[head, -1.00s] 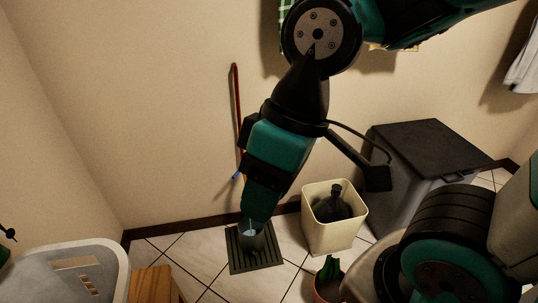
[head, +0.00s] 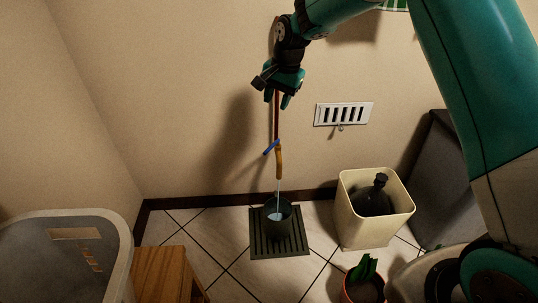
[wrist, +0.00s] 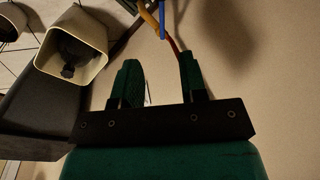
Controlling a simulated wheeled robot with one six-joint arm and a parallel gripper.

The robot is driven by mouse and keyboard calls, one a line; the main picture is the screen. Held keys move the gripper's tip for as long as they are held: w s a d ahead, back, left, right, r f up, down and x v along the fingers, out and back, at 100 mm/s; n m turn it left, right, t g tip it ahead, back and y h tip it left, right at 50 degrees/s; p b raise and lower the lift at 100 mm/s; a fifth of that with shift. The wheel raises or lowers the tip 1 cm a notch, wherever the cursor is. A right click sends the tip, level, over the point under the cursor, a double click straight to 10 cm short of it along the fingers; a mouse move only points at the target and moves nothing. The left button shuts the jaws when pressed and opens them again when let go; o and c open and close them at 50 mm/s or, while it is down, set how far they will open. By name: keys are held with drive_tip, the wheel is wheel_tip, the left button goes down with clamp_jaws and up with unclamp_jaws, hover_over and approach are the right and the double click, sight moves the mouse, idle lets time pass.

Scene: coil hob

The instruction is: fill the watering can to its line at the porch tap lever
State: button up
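A dark grey can (head: 278,232) stands upright on a slatted dark grate (head: 262,249) on the floor. Pale water shows inside it; I cannot make out a fill line. A brass tap (head: 279,165) hangs above it on a copper pipe, and a thin stream runs from the tap into the can. The blue lever (head: 271,147) sits tilted across the tap; it also shows at the top of the wrist view (wrist: 162,20). My gripper (head: 279,100) is above the lever by the pipe, apart from the lever. In the wrist view its fingers (wrist: 162,75) are spread and empty.
A cream bin (head: 375,230) holding a dark bottle (head: 376,198) stands right of the grate. A potted plant (head: 364,280) is in front of it. A wooden stool (head: 160,275) and a pale basket (head: 60,235) are at left. A vent (head: 344,113) is on the wall.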

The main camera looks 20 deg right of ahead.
drive_tip(key=m, duration=0.2)
approach(268, 149)
drive_tip(key=b+x, duration=0.5)
drive_tip(key=x, duration=0.3)
drive_tip(key=shift+w+f, duration=0.1)
drive_tip(key=shift+f, duration=0.2)
clamp_jaws()
